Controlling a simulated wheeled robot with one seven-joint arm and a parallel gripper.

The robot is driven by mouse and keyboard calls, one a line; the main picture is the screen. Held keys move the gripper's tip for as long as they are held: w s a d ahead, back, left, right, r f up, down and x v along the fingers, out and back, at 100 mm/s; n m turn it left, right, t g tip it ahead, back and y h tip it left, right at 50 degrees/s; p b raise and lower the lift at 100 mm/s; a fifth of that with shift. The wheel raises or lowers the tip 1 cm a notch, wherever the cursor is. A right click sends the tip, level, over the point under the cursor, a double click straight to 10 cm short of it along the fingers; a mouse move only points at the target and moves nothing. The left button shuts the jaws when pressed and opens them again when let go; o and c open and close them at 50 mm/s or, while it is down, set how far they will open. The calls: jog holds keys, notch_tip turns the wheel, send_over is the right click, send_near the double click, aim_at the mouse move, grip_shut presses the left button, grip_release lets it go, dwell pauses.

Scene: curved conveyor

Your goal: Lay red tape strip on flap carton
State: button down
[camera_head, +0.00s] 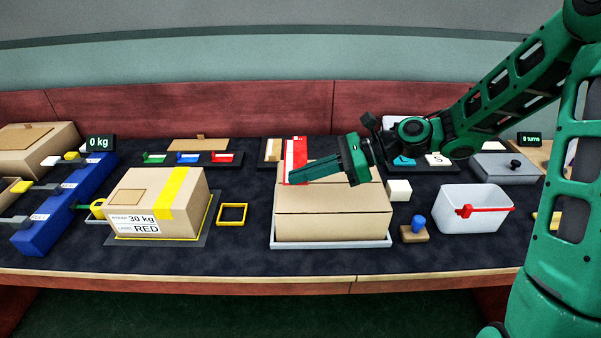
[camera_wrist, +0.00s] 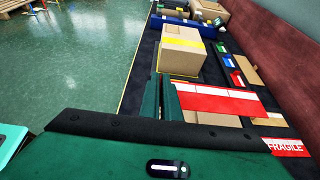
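The flap carton (camera_head: 335,200) is a plain brown box in a white tray (camera_head: 330,243), with a seam across its top. The red tape strip (camera_head: 295,167), with a white band, is at the carton's left rear. In the wrist view the strip (camera_wrist: 222,101) stretches right from beside my fingers. My gripper (camera_head: 298,169) reaches left over the carton top, its tips close to the strip. In the wrist view a narrow gap shows between the fingers (camera_wrist: 162,100), with nothing seen in it. I cannot tell whether the fingers touch the strip, or how flat it lies.
A yellow-taped carton (camera_head: 150,195) marked RED stands left of the tray. A yellow frame (camera_head: 232,214) lies between them. A white bin (camera_head: 473,210) with a red handle, a blue-knobbed stamp (camera_head: 416,229) and a white block (camera_head: 399,190) stand to the right. A FRAGILE label (camera_wrist: 287,147) is nearby.

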aim_at(303, 208)
jog(key=shift+f, duration=3.75)
jog(key=c, duration=1.9)
grip_release()
jog(key=v, duration=1)
jog(key=shift+d+r, duration=0.15)
jog(key=shift+d, duration=0.2)
